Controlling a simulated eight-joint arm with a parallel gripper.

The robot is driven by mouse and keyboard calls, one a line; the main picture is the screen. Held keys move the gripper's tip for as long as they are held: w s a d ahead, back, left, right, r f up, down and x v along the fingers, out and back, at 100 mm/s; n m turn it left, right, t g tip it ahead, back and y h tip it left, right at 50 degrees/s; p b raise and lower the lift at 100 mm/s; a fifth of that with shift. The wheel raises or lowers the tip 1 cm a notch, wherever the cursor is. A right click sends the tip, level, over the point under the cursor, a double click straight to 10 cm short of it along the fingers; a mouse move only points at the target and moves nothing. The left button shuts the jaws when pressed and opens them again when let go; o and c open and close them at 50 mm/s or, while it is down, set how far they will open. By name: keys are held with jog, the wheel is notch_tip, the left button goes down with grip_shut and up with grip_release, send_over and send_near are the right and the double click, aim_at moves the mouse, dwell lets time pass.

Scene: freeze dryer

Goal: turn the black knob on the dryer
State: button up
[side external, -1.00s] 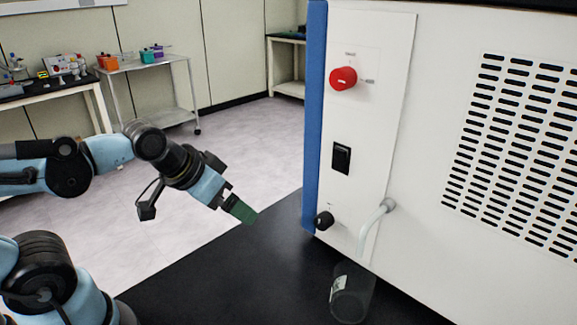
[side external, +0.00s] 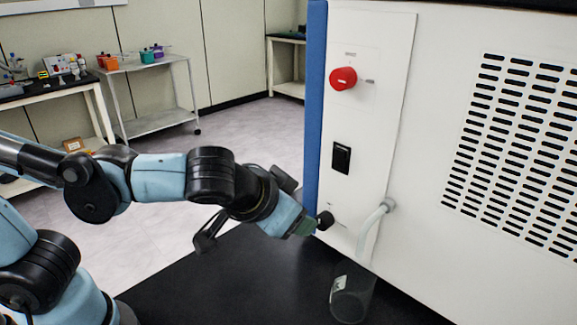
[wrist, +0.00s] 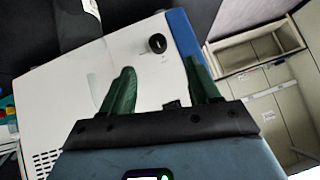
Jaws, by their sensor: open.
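The black knob (side external: 325,220) sits low on the dryer's white front panel, near its blue left edge. In the wrist view the knob (wrist: 157,43) is a small dark round shape, ahead of the fingertips and in line with the space between them. My gripper (side external: 308,227) has green fingers and points at the knob from the left. In the side view its tips come right up to the knob; whether they touch cannot be told there. In the wrist view my gripper (wrist: 162,70) is open, its two fingers spread with nothing between them.
A red knob (side external: 343,78) and a black switch (side external: 341,158) are higher on the panel. A pale drain tube (side external: 372,222) right of the black knob runs down into a clear beaker (side external: 351,297). The black bench top (side external: 240,285) is clear below my gripper.

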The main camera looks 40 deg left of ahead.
aim_at(320, 223)
jog(key=shift+d+x, duration=0.15)
jog(key=shift+x, duration=2.8)
jog(key=shift+d+x, duration=0.2)
jog(key=shift+x, duration=2.75)
jog(key=shift+w+r, duration=0.15)
jog(key=shift+c, duration=0.4)
jog(key=c, duration=1)
